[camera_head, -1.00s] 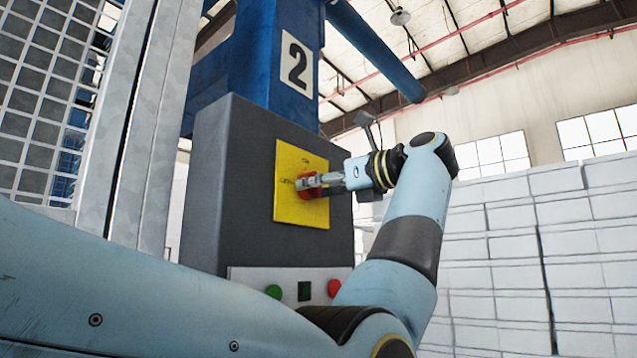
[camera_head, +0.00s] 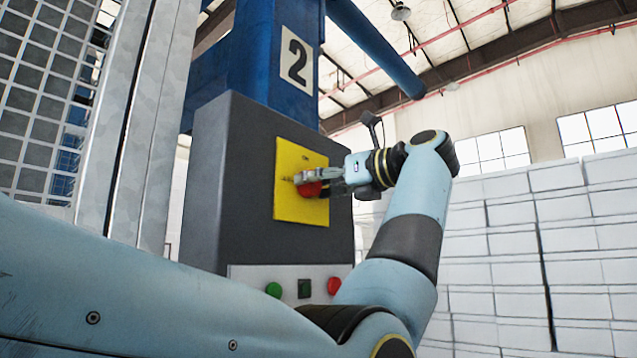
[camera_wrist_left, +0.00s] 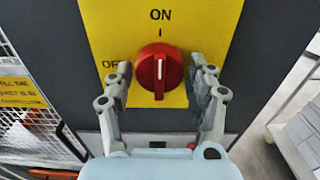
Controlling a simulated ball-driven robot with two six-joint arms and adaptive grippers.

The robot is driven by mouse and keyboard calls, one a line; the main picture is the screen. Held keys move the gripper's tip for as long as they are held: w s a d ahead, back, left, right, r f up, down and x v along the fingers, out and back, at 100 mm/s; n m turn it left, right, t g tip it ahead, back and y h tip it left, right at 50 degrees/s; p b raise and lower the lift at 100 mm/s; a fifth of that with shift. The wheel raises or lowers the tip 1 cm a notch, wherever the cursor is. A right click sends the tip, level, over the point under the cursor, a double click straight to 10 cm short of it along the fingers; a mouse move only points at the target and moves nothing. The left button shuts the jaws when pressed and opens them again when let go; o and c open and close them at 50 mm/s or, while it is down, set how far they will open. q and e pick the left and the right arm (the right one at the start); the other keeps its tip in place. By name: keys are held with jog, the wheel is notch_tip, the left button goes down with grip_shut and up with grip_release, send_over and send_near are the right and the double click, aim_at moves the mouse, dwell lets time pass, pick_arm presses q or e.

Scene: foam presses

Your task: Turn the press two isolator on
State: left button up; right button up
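The press two isolator is a red rotary knob (camera_head: 311,190) on a yellow plate (camera_head: 288,212), on the grey cabinet below the number 2. In the left wrist view the knob (camera_wrist_left: 160,71) has a white line pointing straight up at the ON mark (camera_wrist_left: 160,15). The OFF mark (camera_wrist_left: 111,64) is at its left, partly covered by a finger. My left gripper (camera_wrist_left: 162,68) is open, with one finger on each side of the knob and a gap to it on both sides. It also shows at the plate in the head view (camera_head: 305,182). My right gripper is not in view.
Below the plate, a panel carries a green button (camera_head: 273,290), a dark square switch (camera_head: 304,289) and a red button (camera_head: 334,286). A mesh guard (camera_head: 45,100) with a metal post stands at the left. White stacked blocks (camera_head: 540,250) fill the right.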

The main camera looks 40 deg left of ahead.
pick_arm(q)
jog(key=shift+o, duration=1.2)
jog(key=d, duration=0.7)
jog(key=shift+s+d, duration=0.25)
